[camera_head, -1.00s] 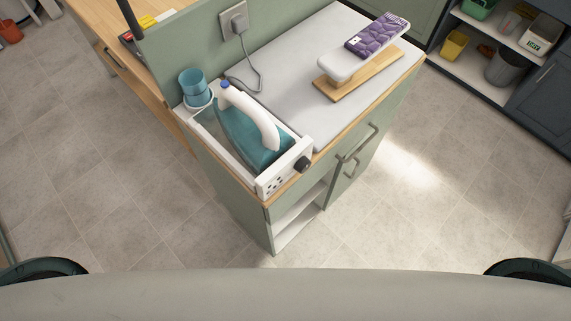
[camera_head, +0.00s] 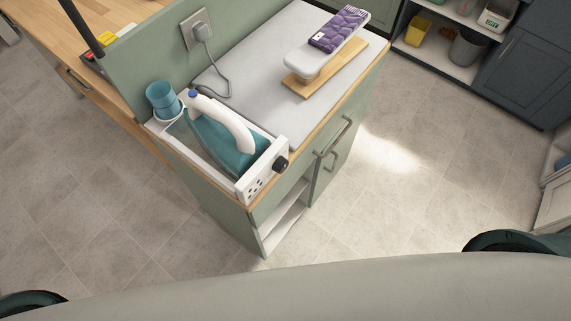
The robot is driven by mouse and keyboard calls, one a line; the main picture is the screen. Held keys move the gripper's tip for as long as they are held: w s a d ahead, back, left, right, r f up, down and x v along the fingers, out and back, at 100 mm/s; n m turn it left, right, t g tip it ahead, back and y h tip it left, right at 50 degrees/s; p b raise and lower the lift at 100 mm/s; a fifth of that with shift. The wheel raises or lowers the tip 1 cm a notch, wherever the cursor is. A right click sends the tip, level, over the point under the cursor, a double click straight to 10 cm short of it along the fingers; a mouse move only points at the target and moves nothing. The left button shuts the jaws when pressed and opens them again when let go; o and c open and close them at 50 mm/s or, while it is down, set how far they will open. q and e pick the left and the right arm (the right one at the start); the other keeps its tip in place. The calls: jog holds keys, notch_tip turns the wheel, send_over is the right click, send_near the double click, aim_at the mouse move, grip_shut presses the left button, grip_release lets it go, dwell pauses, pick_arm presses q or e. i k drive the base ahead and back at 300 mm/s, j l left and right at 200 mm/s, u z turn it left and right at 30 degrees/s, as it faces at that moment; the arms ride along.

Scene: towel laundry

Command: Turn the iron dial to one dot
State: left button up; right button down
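A teal and white iron (camera_head: 222,132) rests in a white holder on the near left end of the green counter. The holder's front panel (camera_head: 257,180) has several dot marks, too small to read for the setting. A black dial (camera_head: 281,164) sits at the panel's right end. Which way the dial points cannot be told. Neither gripper is in view; only dark rounded parts that look like mine show at the lower left and lower right edges.
A teal cup (camera_head: 162,98) stands behind the iron. A small board with a folded purple towel (camera_head: 339,28) is on the grey ironing surface (camera_head: 270,85). A cord runs to a wall socket (camera_head: 198,31). Open tiled floor (camera_head: 400,190) lies right of the counter; shelves stand at the upper right.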

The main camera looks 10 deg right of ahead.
aim_at(280, 166)
jog(key=l+u, duration=0.15)
jog(key=l, duration=0.35)
jog(key=l+u, duration=0.15)
jog(key=l, duration=0.3)
jog(key=l+u, duration=0.15)
jog(key=l, duration=0.35)
jog(key=k+l+u, duration=0.15)
jog(key=l, duration=0.3)
jog(key=l+u, duration=0.15)
jog(key=l, duration=0.35)
jog(key=k+l+u, duration=0.15)
jog(key=l, duration=0.3)
jog(key=k+l+u, duration=0.15)
jog(key=l, duration=0.3)
